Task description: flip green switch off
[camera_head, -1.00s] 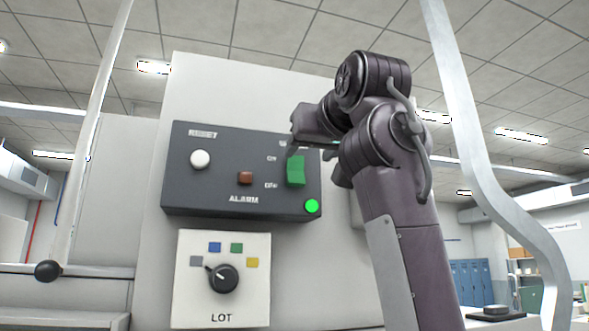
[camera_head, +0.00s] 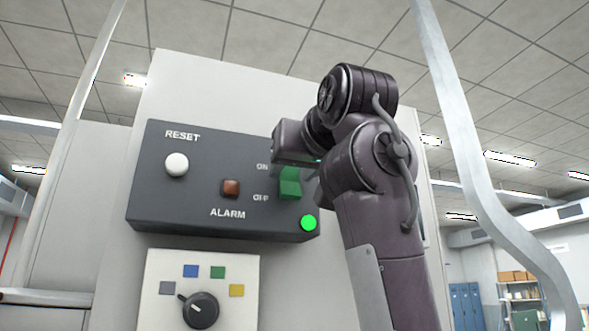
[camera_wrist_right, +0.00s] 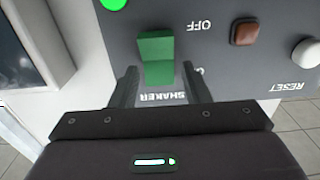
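The green switch (camera_head: 290,183) is a rocker on the dark panel (camera_head: 150,215), with ON printed above and OFF below at its left. I cannot tell for sure which half is pressed in. A round green lamp (camera_head: 308,223) below it is lit. My right gripper (camera_head: 280,160) is at the switch's upper, ON end and partly covers it. In the right wrist view the switch (camera_wrist_right: 155,58) is seen upside down, between the tips of the open fingers (camera_wrist_right: 158,78); contact is unclear. My left gripper is out of view.
A white RESET button (camera_head: 176,164) and a red-brown ALARM button (camera_head: 231,188) sit on the same panel, left of the switch. Below is a white LOT plate (camera_head: 160,264) with a black knob (camera_head: 201,310). A pale metal post (camera_head: 455,125) stands right of my right arm.

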